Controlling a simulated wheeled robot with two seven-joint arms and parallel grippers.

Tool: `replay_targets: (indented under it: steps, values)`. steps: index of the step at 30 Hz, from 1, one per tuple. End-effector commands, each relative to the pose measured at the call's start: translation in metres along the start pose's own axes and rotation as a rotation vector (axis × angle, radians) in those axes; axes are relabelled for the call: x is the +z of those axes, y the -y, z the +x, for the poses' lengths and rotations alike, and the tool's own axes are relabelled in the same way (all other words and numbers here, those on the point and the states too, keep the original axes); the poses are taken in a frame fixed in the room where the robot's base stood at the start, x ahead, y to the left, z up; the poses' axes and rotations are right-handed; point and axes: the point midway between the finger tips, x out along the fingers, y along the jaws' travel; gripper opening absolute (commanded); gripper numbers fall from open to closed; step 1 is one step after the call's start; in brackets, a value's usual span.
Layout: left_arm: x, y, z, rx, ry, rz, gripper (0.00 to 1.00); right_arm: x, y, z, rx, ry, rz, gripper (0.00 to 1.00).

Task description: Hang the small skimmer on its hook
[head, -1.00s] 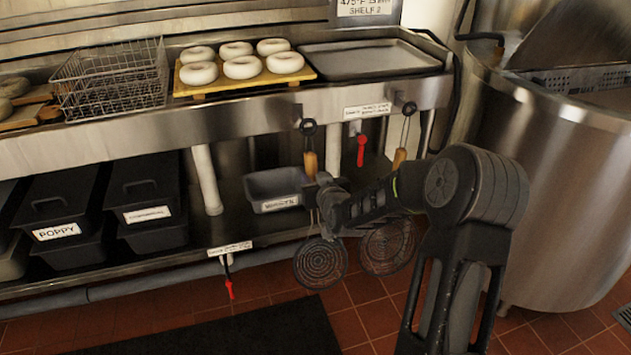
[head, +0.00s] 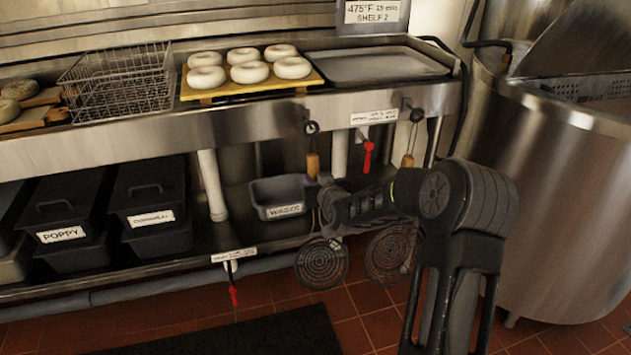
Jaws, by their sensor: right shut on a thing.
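My right gripper (head: 322,186) is shut on the small skimmer's wooden handle (head: 312,165), in front of the steel counter. The small skimmer hangs upright, with its round dark mesh disc (head: 321,264) below the gripper. Its top loop (head: 311,128) is at the counter's front edge, by a small dark hook (head: 305,113). I cannot tell whether the loop is over the hook or just in front of it. A second skimmer (head: 391,253) hangs to the right from another hook (head: 407,104), partly behind my right arm. My left gripper is out of view.
Bagels on a yellow board (head: 197,93), a wire basket (head: 118,85) and a metal tray (head: 375,64) stand on the counter. A grey bin (head: 280,194) is on the lower shelf behind the gripper. A large steel kettle (head: 560,200) stands at right. Red-handled valves (head: 367,156) hang nearby.

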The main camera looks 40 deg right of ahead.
Motion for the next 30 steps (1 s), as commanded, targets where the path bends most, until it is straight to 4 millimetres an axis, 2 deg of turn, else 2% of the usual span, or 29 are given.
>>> replay_targets:
  steps: [13,14,15,23,30]
  values:
    - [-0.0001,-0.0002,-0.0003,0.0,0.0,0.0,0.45,-0.0016,0.0,-0.0001,0.0,-0.003,0.0,0.0]
    - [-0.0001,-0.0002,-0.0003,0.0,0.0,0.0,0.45,-0.0016,0.0,-0.0001,0.0,-0.003,0.0,0.29]
    - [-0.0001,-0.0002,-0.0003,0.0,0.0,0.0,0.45,-0.0016,0.0,-0.0001,0.0,-0.003,0.0,0.32]
    - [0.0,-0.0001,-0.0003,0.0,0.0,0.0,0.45,-0.0009,0.0,-0.0001,0.0,-0.002,0.0,0.53]
    - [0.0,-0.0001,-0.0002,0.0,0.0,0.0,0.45,0.0011,0.0,-0.0005,0.0,0.003,0.0,0.53]
